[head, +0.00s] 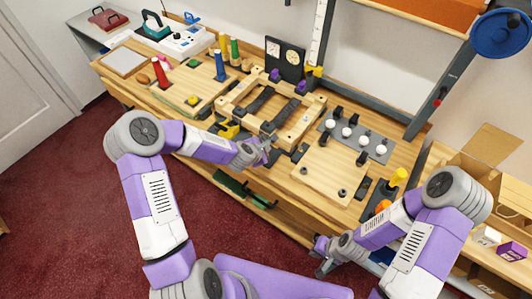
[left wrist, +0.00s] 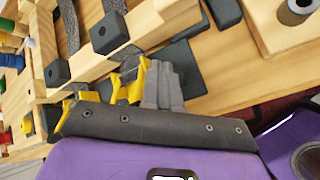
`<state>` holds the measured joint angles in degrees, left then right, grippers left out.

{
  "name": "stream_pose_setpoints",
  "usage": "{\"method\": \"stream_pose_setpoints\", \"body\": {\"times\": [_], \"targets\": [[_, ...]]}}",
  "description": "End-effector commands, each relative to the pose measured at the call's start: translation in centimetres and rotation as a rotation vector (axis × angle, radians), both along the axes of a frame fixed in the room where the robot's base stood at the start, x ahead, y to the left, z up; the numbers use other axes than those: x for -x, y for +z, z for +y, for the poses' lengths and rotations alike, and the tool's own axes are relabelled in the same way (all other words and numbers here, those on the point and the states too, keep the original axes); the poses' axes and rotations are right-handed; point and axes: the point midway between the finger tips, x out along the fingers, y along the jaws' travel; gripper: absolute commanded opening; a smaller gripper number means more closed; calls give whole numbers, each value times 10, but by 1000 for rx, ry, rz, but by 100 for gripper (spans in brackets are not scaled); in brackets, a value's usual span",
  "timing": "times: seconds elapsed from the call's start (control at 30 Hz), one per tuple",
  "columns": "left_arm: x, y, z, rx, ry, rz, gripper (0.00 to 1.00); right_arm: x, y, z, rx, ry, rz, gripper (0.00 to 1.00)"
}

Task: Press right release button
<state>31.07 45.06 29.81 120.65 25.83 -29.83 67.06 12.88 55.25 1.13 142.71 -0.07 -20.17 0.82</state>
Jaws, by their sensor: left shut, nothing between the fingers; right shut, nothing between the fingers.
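A pale wooden frame (head: 310,117) sits mid-bench with two dark strips across it and purple clamps at its far side. At the near end of its right strip is a dark square block (head: 268,127), which looks like the right release button; it also shows in the left wrist view (left wrist: 109,33). A similar left block (left wrist: 57,72) lies beside it. My left gripper (head: 268,146) is shut and empty, just in front of the frame near the right block. Its grey fingers (left wrist: 161,86) appear apart from that block. My right gripper (head: 320,268) is shut and empty, low before the bench.
A yellow-handled tool (head: 229,130) lies by the frame's near left corner, close behind my left fingers. Dark flat pads (head: 298,152) lie right of them. A wooden board (head: 322,177) and a grey plate with white knobs (head: 352,136) stand further right.

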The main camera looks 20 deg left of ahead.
Motion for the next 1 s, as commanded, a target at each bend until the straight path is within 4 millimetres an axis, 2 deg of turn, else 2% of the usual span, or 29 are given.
{"method": "stream_pose_setpoints", "body": {"times": [0.67,1.0], "targets": [[0,0,0,0,0,0,0,0,0,0,0,0,0,0],[0,-9,0,0,0,0,0,0,-12,0,0,0,0,0]]}}
